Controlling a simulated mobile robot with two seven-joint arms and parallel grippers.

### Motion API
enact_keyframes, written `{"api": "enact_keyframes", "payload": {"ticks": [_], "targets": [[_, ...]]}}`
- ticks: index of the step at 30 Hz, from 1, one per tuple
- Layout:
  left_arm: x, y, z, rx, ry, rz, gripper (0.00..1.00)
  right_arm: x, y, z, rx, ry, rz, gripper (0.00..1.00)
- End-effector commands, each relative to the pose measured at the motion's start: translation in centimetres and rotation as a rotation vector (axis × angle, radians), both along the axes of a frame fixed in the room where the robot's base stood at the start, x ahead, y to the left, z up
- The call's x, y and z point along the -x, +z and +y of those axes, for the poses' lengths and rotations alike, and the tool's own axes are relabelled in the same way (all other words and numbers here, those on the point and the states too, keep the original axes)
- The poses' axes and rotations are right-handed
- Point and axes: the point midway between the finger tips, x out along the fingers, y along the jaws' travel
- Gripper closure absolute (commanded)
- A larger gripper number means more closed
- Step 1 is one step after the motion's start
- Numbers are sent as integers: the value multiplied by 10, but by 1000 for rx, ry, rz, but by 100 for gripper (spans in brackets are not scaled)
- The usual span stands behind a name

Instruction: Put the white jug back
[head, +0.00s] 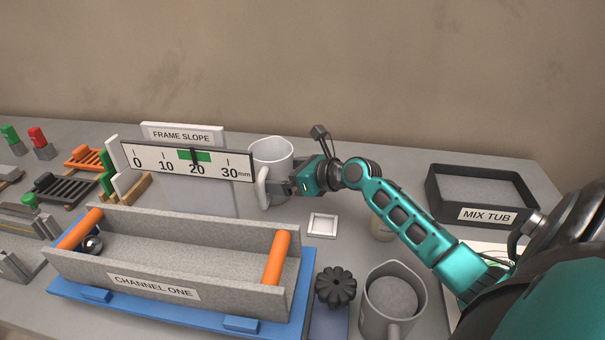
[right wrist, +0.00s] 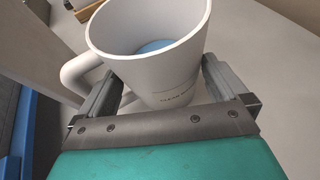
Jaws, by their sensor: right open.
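The white jug (head: 272,152) stands upright on the grey table behind the right end of the slope gauge. Its handle points to the left and front. My right gripper (head: 276,188) is low at the jug's front right side. In the right wrist view, the jug (right wrist: 165,75) sits between the two spread fingers of my right gripper (right wrist: 165,92), with the handle by the left finger. Something blue shows inside the jug. The jug's base is partly hidden. My left gripper is not in view.
A small square white tray (head: 322,225) lies in front of my right gripper. A grey jug (head: 391,302) and a black knob (head: 336,287) are nearer. The channel box (head: 160,265) stands left, the mix tub (head: 437,197) right. The gauge plate (head: 240,166) stands close beside the jug.

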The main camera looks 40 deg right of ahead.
Motion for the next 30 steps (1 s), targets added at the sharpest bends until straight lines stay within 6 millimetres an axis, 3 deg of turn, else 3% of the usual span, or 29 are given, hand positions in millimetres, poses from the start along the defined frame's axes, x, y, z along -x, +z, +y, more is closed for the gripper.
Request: {"api": "enact_keyframes", "payload": {"ticks": [15, 21, 30], "targets": [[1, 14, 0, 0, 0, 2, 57, 83, 35, -27, 1, 0, 3, 0], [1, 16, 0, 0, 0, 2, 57, 99, 43, -32, 0, 1, 0, 0], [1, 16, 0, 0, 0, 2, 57, 101, 43, -33, 0, 1, 0, 0]]}}
